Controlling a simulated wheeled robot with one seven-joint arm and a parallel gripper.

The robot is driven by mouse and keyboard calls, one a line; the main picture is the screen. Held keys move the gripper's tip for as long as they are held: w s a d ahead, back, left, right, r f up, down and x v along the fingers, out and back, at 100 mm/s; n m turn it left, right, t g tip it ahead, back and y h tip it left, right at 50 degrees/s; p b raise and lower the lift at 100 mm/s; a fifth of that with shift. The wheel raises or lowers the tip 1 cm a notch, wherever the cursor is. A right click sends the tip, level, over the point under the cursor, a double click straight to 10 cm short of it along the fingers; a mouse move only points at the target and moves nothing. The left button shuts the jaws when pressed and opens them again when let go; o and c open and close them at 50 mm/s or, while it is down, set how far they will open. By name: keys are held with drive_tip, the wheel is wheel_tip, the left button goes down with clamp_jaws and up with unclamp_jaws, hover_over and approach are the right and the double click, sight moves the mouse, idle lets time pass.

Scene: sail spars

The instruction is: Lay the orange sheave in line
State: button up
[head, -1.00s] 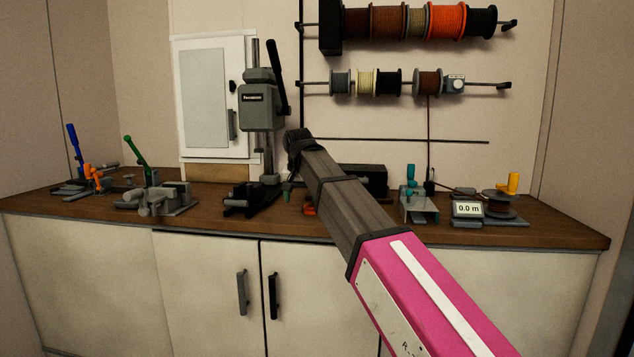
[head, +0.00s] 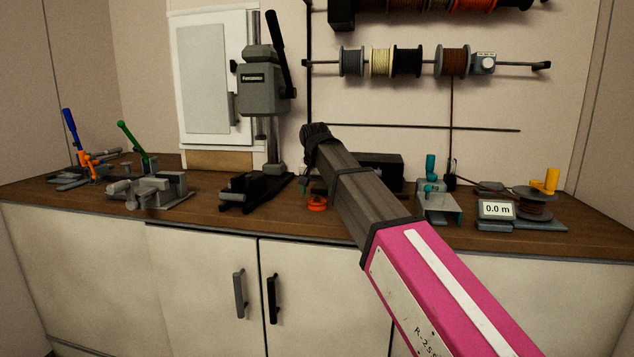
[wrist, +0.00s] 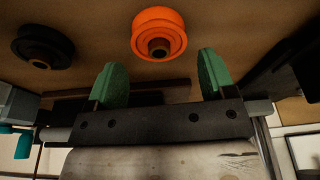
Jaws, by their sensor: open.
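The orange sheave (head: 317,204), a small grooved wheel, lies on the wooden bench (head: 202,216) near its front edge, just below my gripper in the head view. In the wrist view the sheave (wrist: 158,33) shows whole, with a dark hole in its hub. My gripper (wrist: 161,72) has two green fingertips, spread apart with nothing between them. The sheave sits beyond the fingertips, roughly centred across the gap. In the head view my arm hides part of the gripper and of the bench behind it.
A black sheave (wrist: 42,47) lies to the left in the wrist view. A grey drill press (head: 262,95) stands left of my gripper, and a grey clamp fixture (head: 150,190) farther left. A teal-handled tool (head: 432,195) and a counter reading 0.0 m (head: 496,210) stand right.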

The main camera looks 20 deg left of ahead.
sight(317, 198)
wheel_tip(317, 198, down, 3)
drive_tip(key=shift+f, duration=0.15)
drive_tip(key=shift+c, duration=0.3)
drive_tip(key=c, duration=0.5)
drive_tip(key=shift+r, duration=0.2)
drive_tip(key=shift+r, duration=2.45)
